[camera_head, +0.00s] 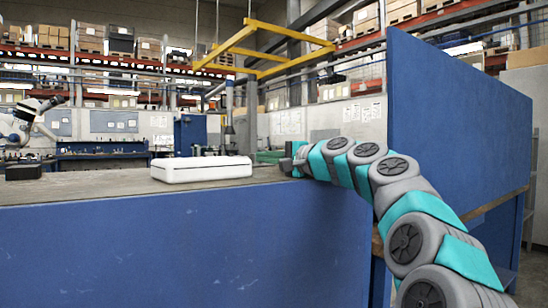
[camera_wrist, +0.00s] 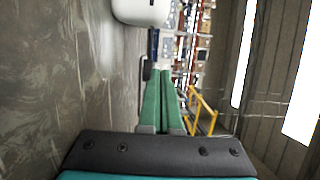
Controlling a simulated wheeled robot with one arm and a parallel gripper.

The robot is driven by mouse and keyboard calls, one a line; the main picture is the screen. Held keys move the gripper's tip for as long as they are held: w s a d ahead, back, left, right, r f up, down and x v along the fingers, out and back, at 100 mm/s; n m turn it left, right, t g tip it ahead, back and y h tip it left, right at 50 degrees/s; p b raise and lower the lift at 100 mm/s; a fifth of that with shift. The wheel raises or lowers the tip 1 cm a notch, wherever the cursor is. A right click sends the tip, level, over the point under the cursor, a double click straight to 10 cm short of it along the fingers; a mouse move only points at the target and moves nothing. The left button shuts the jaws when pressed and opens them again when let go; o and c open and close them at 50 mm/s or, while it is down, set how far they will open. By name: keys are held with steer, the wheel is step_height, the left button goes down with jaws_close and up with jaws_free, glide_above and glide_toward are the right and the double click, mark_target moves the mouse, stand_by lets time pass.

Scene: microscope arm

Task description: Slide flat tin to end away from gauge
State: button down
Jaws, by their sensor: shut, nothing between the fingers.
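The flat tin, a white low box with rounded edges (camera_head: 202,168), lies flat on the bench top (camera_head: 110,183) near its front edge. A rounded white end, which looks like the tin, shows at the top of the wrist view (camera_wrist: 142,10). My gripper (camera_head: 288,163) is low over the bench, to the right of the tin, with a gap between them. Its two green fingers (camera_wrist: 164,85) lie together in the wrist view, shut and empty. A tall thin upright stand (camera_head: 229,115) behind the tin may be the gauge; I cannot tell for sure.
A dark block (camera_head: 23,172) lies at the bench's far left, beside a white microscope-like arm (camera_head: 18,125). A tall blue panel (camera_head: 455,125) stands to the right of my arm. The bench top left of the tin is clear up to the dark block.

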steer(key=shift+s+a, duration=0.45)
steer(key=shift+a, duration=0.25)
steer(key=shift+s+a, duration=0.2)
steer(key=shift+a, duration=0.2)
steer(key=shift+s+a, duration=0.5)
steer(key=shift+a, duration=0.1)
